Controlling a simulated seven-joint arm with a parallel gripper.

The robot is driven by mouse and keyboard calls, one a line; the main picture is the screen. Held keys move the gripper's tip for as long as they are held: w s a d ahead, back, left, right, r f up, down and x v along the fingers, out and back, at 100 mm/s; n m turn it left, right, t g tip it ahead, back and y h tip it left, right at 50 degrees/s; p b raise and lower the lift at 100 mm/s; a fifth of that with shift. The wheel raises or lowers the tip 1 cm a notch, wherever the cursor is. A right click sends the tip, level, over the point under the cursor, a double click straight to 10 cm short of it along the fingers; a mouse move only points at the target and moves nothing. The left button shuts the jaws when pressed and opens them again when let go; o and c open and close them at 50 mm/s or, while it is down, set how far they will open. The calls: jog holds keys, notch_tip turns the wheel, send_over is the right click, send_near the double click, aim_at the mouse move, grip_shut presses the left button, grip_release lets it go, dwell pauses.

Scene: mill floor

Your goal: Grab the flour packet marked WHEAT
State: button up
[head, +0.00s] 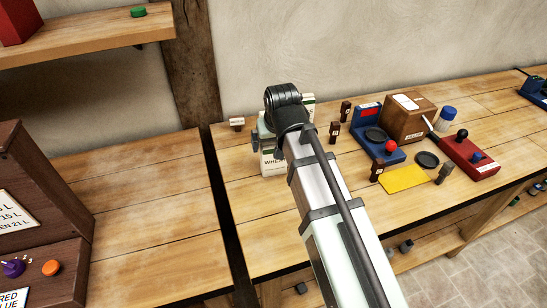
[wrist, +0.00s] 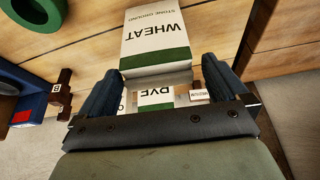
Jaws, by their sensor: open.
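The WHEAT flour packet (wrist: 155,35), white with a green band, fills the top middle of the wrist view. In the head view the packet (head: 272,162) stands upright on the bench, partly covered by my arm. My gripper (wrist: 160,78) is open, with one dark finger on each side of the packet's near end in the wrist view. In the head view my gripper (head: 262,138) is over the packet's top. I cannot tell whether the fingers touch it. A second packet (wrist: 155,98), seemingly marked RYE, shows between the fingers beyond the WHEAT packet.
A small label block marked MEDIUM (wrist: 199,95) stands near the right finger. Right of my arm are a blue scale-like device (head: 372,136), a brown box (head: 408,118), a red device (head: 470,155) and a yellow mat (head: 404,180).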

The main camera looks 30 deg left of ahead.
jog(key=shift+x, duration=2.65)
jog(key=shift+d, duration=0.15)
jog(key=shift+c, duration=0.5)
jog(key=c, duration=1)
